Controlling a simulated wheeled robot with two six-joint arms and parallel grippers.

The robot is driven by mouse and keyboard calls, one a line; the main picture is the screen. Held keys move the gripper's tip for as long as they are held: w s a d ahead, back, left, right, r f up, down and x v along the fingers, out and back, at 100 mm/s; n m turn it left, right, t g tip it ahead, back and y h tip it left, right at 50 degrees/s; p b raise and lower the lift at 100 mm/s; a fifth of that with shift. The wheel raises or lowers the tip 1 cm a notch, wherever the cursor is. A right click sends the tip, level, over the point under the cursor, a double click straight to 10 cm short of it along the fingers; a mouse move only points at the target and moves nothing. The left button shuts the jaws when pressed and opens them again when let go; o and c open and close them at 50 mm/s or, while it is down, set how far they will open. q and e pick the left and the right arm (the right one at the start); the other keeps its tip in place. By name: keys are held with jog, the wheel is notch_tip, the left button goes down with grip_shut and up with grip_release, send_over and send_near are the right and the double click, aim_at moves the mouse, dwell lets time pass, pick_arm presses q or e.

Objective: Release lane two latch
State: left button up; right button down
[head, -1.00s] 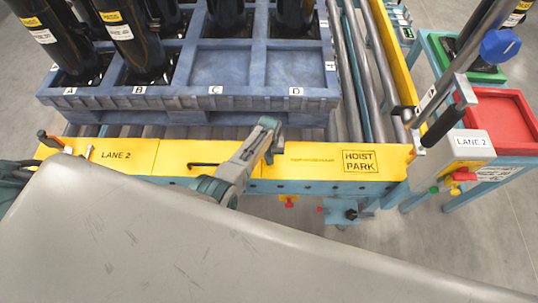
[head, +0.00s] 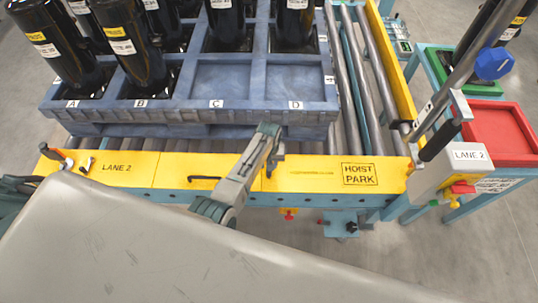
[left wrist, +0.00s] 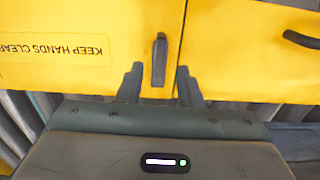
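My left gripper (left wrist: 160,80) is open over the yellow rail; its two dark fingers stand apart in the left wrist view. A small dark upright lever (left wrist: 159,60) lies between and just beyond the fingertips, near a panel seam. I see no grip on it. In the head view my left gripper (head: 268,145) reaches over the rail's middle and partly hides this spot. A grey LANE 2 box (head: 455,172) with a black-gripped lever (head: 440,140) stands right. My right gripper is out of view.
A blue pallet (head: 190,112) with several black compressors (head: 135,50) rests on rollers behind the rail. A black handle (head: 204,178) lies on the rail left of my gripper. A red tray (head: 500,130) and green tray (head: 470,85) are right. HOIST PARK (head: 359,174) is clear.

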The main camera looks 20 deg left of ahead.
pick_arm(q)
notch_tip(320, 180, up, 6)
jog(key=shift+r, duration=0.15)
jog(key=shift+s, duration=0.1)
dwell(0.5)
